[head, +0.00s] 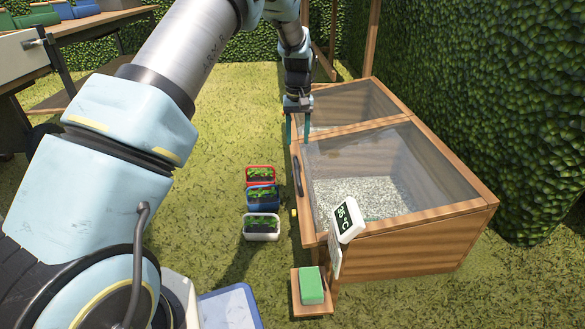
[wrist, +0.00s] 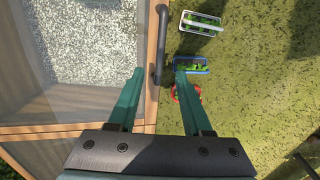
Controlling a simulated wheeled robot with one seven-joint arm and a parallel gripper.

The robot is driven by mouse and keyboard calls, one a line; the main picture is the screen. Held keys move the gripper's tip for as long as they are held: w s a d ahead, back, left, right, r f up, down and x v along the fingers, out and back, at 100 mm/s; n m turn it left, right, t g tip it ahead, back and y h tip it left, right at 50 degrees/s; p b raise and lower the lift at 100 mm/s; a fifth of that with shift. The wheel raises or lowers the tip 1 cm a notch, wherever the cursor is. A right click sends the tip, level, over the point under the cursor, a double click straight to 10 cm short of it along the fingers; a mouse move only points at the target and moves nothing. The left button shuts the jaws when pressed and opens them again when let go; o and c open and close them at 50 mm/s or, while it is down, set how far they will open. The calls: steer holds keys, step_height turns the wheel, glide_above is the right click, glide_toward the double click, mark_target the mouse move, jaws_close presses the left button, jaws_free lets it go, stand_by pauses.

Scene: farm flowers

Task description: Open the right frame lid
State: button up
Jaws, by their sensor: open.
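The wooden cold frame has two glazed lids side by side. The nearer, right lid (head: 385,165) lies shut over pale gravel, with a dark bar handle (head: 298,172) on its left edge. My gripper (head: 299,138) points down, open and empty, near the far end of that handle. In the wrist view, the handle (wrist: 159,45) runs up the picture in line with the gap between the green fingers of my gripper (wrist: 157,78). I cannot tell how far above the handle the fingertips are. The right lid's glass (wrist: 75,60) also shows there.
The other lid (head: 350,105) is farther back, also shut. Red (head: 260,174), blue (head: 262,196) and white (head: 261,227) plant trays stand on the grass beside the frame. A thermometer (head: 346,220) and a green block (head: 311,285) are at the near corner. A hedge (head: 480,100) lies right.

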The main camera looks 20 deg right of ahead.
mark_target(297, 168)
step_height(297, 168, down, 10)
steer(key=b, duration=0.4)
steer(key=shift+f+b, duration=0.25)
steer(key=shift+b, duration=0.1)
jaws_close()
stand_by(1.1)
